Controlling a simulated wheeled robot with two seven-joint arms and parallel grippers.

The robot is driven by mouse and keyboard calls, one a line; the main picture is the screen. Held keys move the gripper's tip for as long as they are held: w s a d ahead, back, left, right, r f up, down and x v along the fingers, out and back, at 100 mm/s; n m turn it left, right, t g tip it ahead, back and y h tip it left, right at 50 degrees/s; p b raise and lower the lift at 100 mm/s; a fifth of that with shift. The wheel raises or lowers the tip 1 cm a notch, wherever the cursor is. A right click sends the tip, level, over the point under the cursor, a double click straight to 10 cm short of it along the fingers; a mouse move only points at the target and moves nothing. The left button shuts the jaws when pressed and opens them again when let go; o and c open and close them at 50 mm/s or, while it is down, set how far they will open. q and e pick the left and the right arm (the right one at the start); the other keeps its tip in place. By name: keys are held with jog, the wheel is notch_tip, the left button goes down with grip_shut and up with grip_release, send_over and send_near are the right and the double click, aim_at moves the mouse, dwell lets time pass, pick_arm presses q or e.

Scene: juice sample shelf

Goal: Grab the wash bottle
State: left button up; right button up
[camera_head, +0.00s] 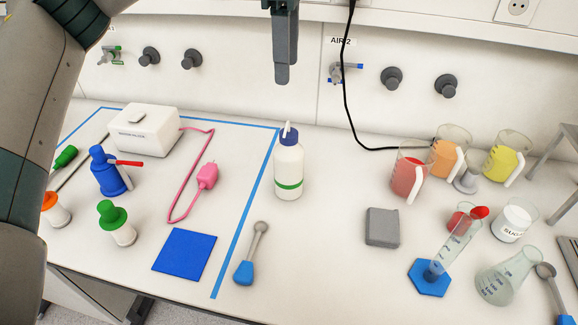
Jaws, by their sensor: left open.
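The wash bottle (288,172), white with a blue cap, a short white nozzle and a green band, stands upright on the white bench near the middle of the head view. My left gripper (285,72) hangs at the top centre, pointing down. It is open and empty. In the picture it is above the bottle's cap, apart from it. It is seen edge-on, so one finger hides most of the other. My right gripper is not in view.
Left of the bottle, blue tape (245,215) bounds an area with a white device (144,130), a pink-corded tool (207,177) and a blue bottle (108,175). A blue-handled spoon (245,271) lies in front. Filled beakers (408,172) stand right. A black cable (346,100) hangs behind.

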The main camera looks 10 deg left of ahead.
pick_arm(q)
jog(key=f, duration=0.1)
jog(key=p, duration=0.3)
send_near(289, 131)
jog(key=shift+s+a+f, duration=0.1)
jog(key=shift+s+a, duration=0.1)
jog(key=shift+s, duration=0.05)
notch_tip(289, 131, down, 4)
jog(key=shift+r+p, duration=0.1)
jog(key=shift+p, duration=0.4)
jog(key=shift+f, duration=0.7)
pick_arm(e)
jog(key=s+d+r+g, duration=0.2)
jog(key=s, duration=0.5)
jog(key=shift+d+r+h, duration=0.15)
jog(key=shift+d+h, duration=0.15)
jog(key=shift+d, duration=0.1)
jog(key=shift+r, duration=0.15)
pick_arm(q)
jog(key=shift+w+d+f+p, duration=0.1)
jog(key=shift+f+p, duration=0.4)
jog(key=shift+p, duration=0.35)
notch_tip(289, 131, down, 3)
jog(key=shift+r+p, duration=0.1)
jog(key=shift+p, duration=0.8)
jog(key=shift+w+f, duration=0.1)
jog(key=shift+f, duration=0.6)
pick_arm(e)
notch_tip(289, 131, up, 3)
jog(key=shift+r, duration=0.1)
